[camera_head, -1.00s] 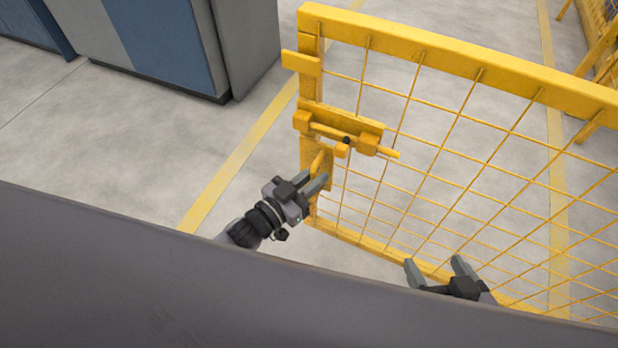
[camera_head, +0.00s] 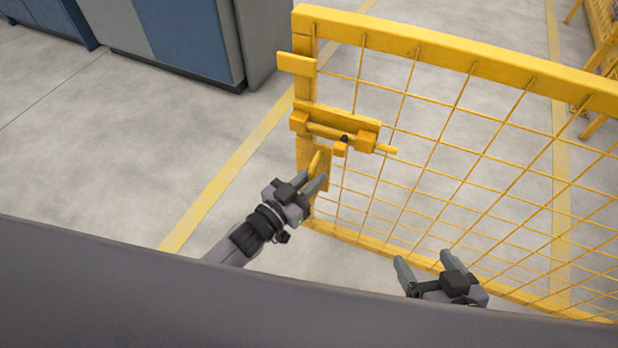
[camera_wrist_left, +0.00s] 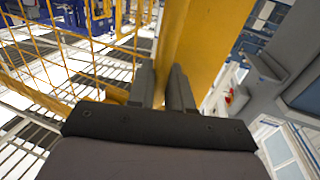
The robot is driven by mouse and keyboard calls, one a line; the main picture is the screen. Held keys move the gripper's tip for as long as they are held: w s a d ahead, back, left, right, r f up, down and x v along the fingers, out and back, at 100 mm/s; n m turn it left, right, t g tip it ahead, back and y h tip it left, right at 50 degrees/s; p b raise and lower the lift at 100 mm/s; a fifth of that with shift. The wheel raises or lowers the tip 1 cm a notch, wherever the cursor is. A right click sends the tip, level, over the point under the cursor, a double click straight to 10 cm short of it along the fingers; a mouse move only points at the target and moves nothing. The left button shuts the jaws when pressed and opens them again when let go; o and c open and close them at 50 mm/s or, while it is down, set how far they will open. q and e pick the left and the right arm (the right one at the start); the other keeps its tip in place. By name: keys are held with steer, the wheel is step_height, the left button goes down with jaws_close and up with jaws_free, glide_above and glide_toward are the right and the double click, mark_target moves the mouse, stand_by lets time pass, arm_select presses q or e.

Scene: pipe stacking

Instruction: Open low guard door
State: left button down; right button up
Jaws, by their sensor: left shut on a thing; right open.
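The low guard door (camera_head: 460,66) is a yellow frame with wire mesh; it fills the right half of the head view. Below the bolt is a yellow pull handle (camera_head: 316,163). My left gripper (camera_head: 318,184) is shut on the handle, its fingers around it. In the left wrist view its fingers (camera_wrist_left: 163,88) are in front of the yellow post, and the handle itself is mostly hidden. My right gripper (camera_head: 424,260) is open and empty, in front of the lower mesh.
A grey and blue cabinet (camera_head: 185,40) stands at the back left. A yellow line (camera_head: 225,180) runs along the grey floor left of the door. Other yellow guarding (camera_head: 600,70) stands at the far right. The floor left of the door is clear.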

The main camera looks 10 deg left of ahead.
arm_select(q)
steer(key=shift+s, duration=0.1)
stand_by(0.3)
steer(key=c, duration=1.2)
jaws_free()
arm_select(e)
steer(key=shift+r, duration=0.1)
arm_select(q)
steer(key=p+v, duration=0.2)
steer(key=v, duration=0.5)
arm_select(e)
steer(key=shift+s+d+f, duration=0.4)
steer(key=shift+d+f, duration=0.05)
steer(key=shift+d, duration=0.3)
arm_select(q)
steer(key=shift+a, duration=0.1)
arm_select(e)
steer(key=shift+a+r, duration=0.1)
steer(key=shift+a, duration=0.05)
